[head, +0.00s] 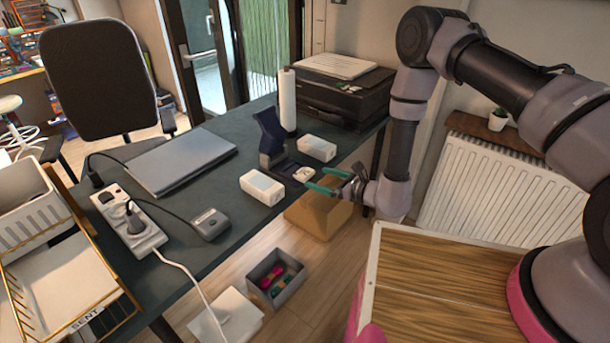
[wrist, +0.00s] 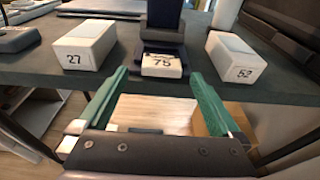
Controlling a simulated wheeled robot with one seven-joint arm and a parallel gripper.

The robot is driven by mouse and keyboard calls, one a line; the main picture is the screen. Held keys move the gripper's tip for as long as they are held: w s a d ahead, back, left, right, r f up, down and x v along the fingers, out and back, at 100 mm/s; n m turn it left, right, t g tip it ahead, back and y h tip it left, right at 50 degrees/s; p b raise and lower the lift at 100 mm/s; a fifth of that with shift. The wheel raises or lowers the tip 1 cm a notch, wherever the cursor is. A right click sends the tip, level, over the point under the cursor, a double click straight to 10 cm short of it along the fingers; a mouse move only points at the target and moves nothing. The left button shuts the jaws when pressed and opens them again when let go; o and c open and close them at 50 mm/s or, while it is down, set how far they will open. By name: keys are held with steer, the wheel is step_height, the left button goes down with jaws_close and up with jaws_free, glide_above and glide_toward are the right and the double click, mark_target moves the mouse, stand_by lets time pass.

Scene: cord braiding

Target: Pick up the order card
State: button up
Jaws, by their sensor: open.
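My gripper (head: 315,178) is open, its two green fingers reaching in over the desk's right edge. In the wrist view the fingers (wrist: 160,76) stand wide apart with nothing between them. Just beyond the fingertips, a small white piece marked 75 (wrist: 161,66) sits at the front of a dark blue stand (wrist: 163,35). In the head view this white piece (head: 302,174) lies in front of the stand (head: 270,135). No card bears a readable order label, so I cannot tell for sure whether this piece is the order card.
White boxes marked 27 (wrist: 85,46) and 52 (wrist: 235,60) flank the stand. A printer (head: 345,95) with a sheet on top stands behind. A laptop (head: 182,160), power strip (head: 128,220) and wire tray marked SENT (head: 70,290) lie left. A grey bin (head: 275,278) stands below.

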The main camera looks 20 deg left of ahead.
mark_target(305, 173)
steer(key=x, duration=0.5)
steer(key=shift+w+f, duration=0.1)
steer(key=shift+w, duration=0.05)
steer(key=c, duration=1.3)
